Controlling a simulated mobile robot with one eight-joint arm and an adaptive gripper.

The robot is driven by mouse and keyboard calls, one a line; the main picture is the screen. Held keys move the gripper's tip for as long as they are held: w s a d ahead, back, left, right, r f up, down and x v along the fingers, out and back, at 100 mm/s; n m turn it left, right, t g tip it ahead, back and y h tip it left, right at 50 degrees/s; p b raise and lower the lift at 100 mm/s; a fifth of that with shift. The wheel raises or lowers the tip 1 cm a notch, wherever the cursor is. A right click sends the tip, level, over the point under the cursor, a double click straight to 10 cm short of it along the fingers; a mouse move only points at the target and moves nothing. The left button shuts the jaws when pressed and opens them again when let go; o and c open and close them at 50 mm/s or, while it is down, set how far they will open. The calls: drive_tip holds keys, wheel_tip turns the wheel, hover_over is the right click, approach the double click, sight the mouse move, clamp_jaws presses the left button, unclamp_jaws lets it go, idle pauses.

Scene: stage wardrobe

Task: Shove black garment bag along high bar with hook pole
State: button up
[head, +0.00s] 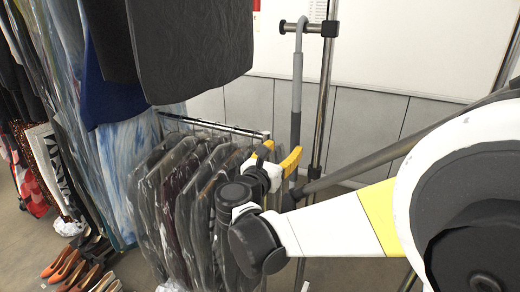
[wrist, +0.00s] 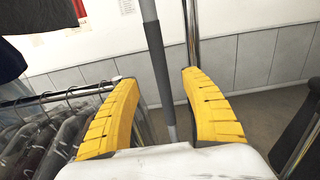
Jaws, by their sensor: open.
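The hook pole (head: 297,72) stands upright at the rack post, its hooked top at a dark bracket (head: 308,28). It has a light grey shaft and a darker grip sleeve (wrist: 158,75). My gripper (head: 281,151) is open, its yellow fingers on either side of the sleeve. In the wrist view the pole passes between the fingertips (wrist: 160,79), with gaps at both sides. A black textured hanging piece (head: 190,45), apparently the garment bag's lower part, fills the upper left of the head view. Its top and the high bar are out of view.
Clear-wrapped garments (head: 185,200) hang on a low rail (head: 215,126) left of my gripper. A blue garment (head: 110,100) hangs beside the black piece. Orange shoes (head: 65,265) stand on the floor at lower left. A chrome post (head: 324,110) stands close behind the pole.

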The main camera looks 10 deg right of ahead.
sight(294, 125)
drive_tip(key=shift+x, duration=4.75)
clamp_jaws()
drive_tip(key=shift+r, duration=0.2)
drive_tip(key=shift+r+p, duration=1.35)
drive_tip(key=shift+r, duration=0.6)
drive_tip(key=v, duration=0.8)
drive_tip(key=shift+a, duration=0.1)
